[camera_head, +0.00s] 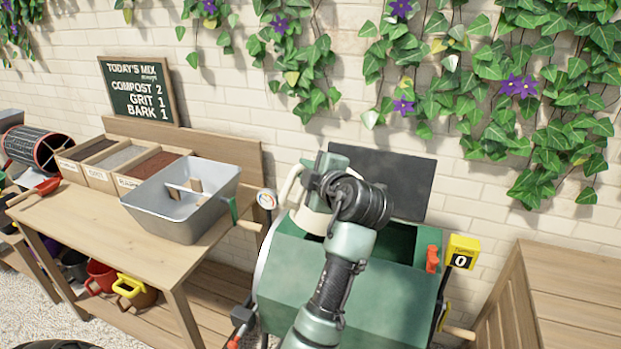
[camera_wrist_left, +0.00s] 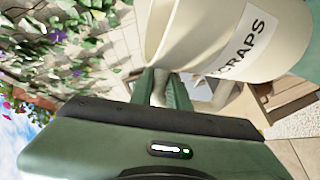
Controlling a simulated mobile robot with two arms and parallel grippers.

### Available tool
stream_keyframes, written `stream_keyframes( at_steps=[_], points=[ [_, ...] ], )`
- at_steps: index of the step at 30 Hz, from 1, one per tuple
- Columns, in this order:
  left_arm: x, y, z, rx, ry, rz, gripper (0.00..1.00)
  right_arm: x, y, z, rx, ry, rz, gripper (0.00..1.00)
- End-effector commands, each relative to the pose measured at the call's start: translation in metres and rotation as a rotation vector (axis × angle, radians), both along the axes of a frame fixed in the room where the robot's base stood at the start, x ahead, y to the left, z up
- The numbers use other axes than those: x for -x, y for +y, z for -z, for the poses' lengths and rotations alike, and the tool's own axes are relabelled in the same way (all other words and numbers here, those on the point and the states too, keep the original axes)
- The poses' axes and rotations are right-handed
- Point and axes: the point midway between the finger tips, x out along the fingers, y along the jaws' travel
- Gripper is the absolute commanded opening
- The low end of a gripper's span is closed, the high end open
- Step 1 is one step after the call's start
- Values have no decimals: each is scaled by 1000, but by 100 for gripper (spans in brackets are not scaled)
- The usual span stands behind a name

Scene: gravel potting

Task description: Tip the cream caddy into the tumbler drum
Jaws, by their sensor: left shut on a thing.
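The cream caddy (camera_head: 311,223) is held over the open hatch of the green tumbler drum (camera_head: 320,286), and my arm hides much of it in the head view. My left gripper (camera_wrist_left: 168,90) is shut on the caddy's cream handle. The wrist view shows the cream caddy (camera_wrist_left: 225,45) close up, with a "SCRAPS" label on its side. Its mouth and contents are hidden, and I cannot tell how far it is tilted. The drum's dark hatch opening (camera_head: 400,242) shows to the right of my wrist. My right gripper is not in view.
A dark panel (camera_head: 398,182) stands behind the drum. A yellow counter reading 0 (camera_head: 462,252) is at its right. On the left, a wooden bench (camera_head: 100,226) holds a metal tray (camera_head: 170,212) and bins. A wooden box (camera_head: 575,295) stands at right.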

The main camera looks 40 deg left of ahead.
Motion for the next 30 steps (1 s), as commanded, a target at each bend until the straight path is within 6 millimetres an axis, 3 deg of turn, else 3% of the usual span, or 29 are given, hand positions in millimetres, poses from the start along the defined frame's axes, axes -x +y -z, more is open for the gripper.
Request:
stream_keyframes(
  at_steps=[1,18,30],
  points=[
    [2,1,7,10,-25,0,0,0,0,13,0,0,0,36],
    [20,10,30,139,-274,0,0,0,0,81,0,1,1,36],
    [31,16,39,210,-411,1,0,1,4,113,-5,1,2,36]
  ],
)
